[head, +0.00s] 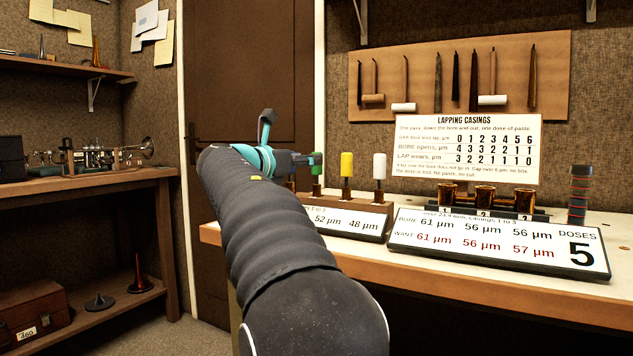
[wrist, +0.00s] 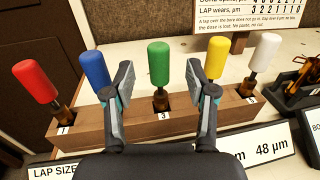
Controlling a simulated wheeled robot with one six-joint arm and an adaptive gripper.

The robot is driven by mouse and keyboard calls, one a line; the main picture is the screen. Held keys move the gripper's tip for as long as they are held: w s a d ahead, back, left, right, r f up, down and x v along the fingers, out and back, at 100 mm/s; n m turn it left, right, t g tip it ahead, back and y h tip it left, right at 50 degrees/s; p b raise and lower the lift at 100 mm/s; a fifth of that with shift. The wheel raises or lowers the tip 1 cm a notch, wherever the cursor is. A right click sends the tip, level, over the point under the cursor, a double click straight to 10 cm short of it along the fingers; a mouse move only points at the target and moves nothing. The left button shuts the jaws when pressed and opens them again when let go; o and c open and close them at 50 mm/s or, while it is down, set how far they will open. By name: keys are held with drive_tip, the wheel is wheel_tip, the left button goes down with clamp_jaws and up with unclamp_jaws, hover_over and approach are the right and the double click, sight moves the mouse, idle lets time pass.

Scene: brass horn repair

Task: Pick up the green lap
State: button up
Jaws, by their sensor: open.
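The green lap (wrist: 159,64) stands upright in slot 3 of a wooden rack (wrist: 82,138) in the wrist view, its green handle up and its brown lower part in the rack. My gripper (wrist: 166,82) is open, with one finger on each side of the green handle and visible gaps between. In the head view the green lap (head: 317,165) shows just past the fingertips of my gripper (head: 306,160), partly hidden by them. My arm hides the left part of the rack in the head view.
In the wrist view, red (wrist: 36,82) and blue (wrist: 92,69) laps stand left of green; yellow (wrist: 217,58) and white (wrist: 264,52) stand right. Size sign (head: 350,222) and dose sign (head: 497,243) stand in front. Brass casings (head: 482,201) are at the right.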

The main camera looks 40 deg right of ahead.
sight(317, 175)
drive_tip(key=shift+f+x, duration=0.15)
drive_tip(key=shift+x, duration=1.15)
drive_tip(key=shift+f+x, duration=0.15)
drive_tip(key=shift+x, duration=1.15)
clamp_jaws()
